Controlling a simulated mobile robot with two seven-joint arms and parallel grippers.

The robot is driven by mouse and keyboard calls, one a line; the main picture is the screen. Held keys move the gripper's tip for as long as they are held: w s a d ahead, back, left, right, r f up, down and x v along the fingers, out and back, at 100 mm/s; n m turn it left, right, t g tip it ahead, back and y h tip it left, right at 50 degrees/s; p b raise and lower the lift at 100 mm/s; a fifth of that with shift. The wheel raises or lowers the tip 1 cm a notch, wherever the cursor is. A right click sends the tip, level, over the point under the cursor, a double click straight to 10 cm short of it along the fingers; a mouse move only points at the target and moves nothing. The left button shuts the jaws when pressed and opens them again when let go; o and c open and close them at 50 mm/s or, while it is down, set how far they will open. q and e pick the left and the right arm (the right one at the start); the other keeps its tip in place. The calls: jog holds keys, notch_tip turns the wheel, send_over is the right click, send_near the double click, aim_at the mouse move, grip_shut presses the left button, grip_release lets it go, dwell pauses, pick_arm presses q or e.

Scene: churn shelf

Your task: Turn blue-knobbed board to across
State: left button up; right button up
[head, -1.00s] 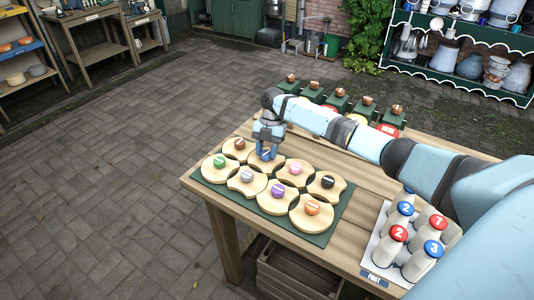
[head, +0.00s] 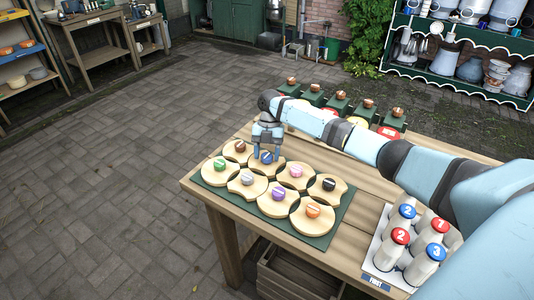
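The blue-knobbed board (head: 265,169) is a pale wooden piece in the back row of boards on the green mat (head: 327,238). Its blue knob (head: 266,157) is visible just below my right gripper (head: 267,153). The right gripper points down with its two fingers spread, one at each side of the knob; the knob shows between them. I cannot tell whether a finger touches it. The board's far edge is partly hidden by the gripper. My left gripper is not in view.
Close neighbours are boards with brown (head: 240,147), pink (head: 295,171) and white (head: 247,179) knobs. Several green boxes with brown knobs (head: 337,96) stand behind. A white tray (head: 378,262) of capped bottles is at the right. Bare tabletop (head: 362,185) lies between.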

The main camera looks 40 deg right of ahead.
jog(key=shift+o, duration=0.4)
jog(key=shift+r, duration=0.1)
jog(key=v, duration=1.3)
jog(key=shift+r+b, duration=0.35)
jog(key=shift+r, duration=0.05)
jog(key=shift+d, duration=0.1)
